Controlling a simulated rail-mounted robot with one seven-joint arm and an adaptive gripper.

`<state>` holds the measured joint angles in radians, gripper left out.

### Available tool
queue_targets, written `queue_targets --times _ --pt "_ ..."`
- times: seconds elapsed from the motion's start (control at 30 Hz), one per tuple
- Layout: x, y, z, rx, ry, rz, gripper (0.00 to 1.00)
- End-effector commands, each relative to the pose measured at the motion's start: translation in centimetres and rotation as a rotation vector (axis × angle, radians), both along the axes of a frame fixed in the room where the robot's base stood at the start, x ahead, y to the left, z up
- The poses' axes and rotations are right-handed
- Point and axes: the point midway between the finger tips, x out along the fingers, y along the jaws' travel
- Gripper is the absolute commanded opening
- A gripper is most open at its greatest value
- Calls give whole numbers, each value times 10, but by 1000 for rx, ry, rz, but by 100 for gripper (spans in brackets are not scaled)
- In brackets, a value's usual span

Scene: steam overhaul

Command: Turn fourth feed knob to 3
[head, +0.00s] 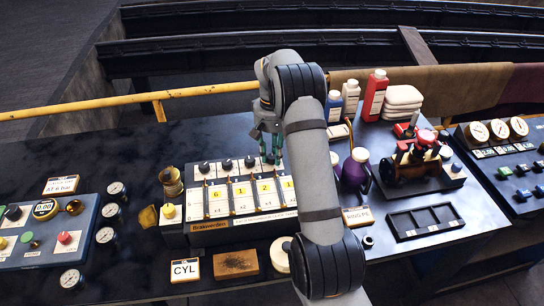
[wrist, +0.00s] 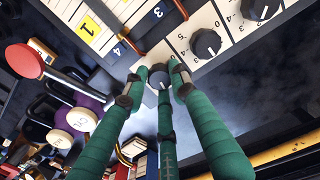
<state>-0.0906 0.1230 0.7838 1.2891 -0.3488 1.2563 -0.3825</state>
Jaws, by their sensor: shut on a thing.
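The feed panel (head: 210,225) has a row of black knobs along its far edge, above number cards reading 6, 1, 2 and 1. The fourth feed knob (head: 270,159) is the rightmost one I see, just below my gripper (head: 268,142). In the wrist view my gripper (wrist: 160,74) has its green fingers closed around this dark knob (wrist: 158,78), with fingertips on both sides. A small pale mark shows on the knob, but I cannot read its setting because the fingers cover most of its scale. Two neighbouring knobs (wrist: 205,43) stand free to the right.
A purple jug (head: 356,170) and a brass-and-red engine model (head: 415,158) stand right of the panel. A gauge panel (head: 40,235) is at left. A yellow rail (head: 90,106) runs behind the table.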

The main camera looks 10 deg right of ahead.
Motion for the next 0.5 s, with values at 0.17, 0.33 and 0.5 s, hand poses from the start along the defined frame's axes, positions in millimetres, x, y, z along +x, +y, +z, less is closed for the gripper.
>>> queue_targets --times 0.17,0.33,0.5 --pt "-2 0 -3 0 5 -162 0" --pt "-2 0 -3 0 5 -298 0" --pt "-1 0 -2 -1 5 -402 0"
